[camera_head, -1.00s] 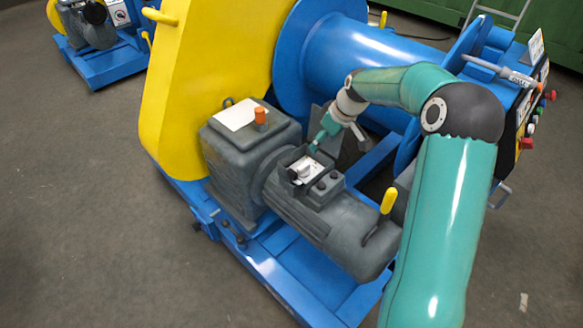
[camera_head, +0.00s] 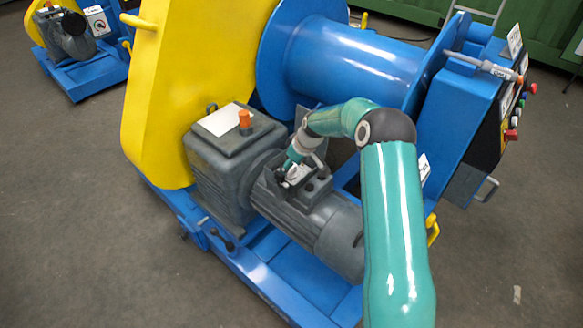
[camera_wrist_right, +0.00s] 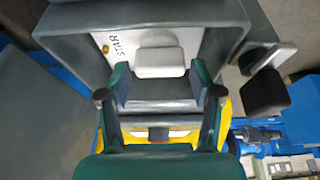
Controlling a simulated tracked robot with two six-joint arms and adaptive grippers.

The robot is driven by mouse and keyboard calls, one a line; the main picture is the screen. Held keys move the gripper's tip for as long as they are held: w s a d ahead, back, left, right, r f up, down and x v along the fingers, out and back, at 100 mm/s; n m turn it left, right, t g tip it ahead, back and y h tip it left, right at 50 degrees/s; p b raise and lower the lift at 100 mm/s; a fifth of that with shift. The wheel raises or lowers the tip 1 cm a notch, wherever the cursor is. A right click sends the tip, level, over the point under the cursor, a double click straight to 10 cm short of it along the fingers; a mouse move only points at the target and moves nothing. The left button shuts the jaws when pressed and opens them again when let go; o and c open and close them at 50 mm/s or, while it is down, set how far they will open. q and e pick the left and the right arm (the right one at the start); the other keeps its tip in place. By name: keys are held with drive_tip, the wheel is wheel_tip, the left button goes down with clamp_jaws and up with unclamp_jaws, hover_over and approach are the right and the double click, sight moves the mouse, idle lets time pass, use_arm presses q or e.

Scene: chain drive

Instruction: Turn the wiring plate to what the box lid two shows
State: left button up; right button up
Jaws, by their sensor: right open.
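The wiring plate (camera_head: 293,173) is a small white piece inside the open grey terminal box on top of the motor. In the right wrist view, it is a white plate (camera_wrist_right: 116,46) marked "STAR" with a raised white block (camera_wrist_right: 160,62) on it. My right gripper (camera_head: 287,166) is at the box from above and partly covers the plate. In the wrist view, the open right gripper (camera_wrist_right: 161,84) has one finger on each side, close to the block; contact cannot be told. A grey panel, perhaps a box lid, stands behind the box; its markings are not readable. My left gripper is not in view.
The grey box wall (camera_wrist_right: 215,25) surrounds the plate closely. A grey gearbox (camera_head: 230,150) with an orange cap stands left of the motor (camera_head: 325,225). A blue drum (camera_head: 340,60) and yellow guard (camera_head: 190,80) rise behind.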

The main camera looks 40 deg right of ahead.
drive_tip(key=shift+w+f, duration=0.2)
drive_tip(key=shift+f, duration=0.15)
drive_tip(key=shift+c, duration=0.3)
drive_tip(key=c, duration=0.8)
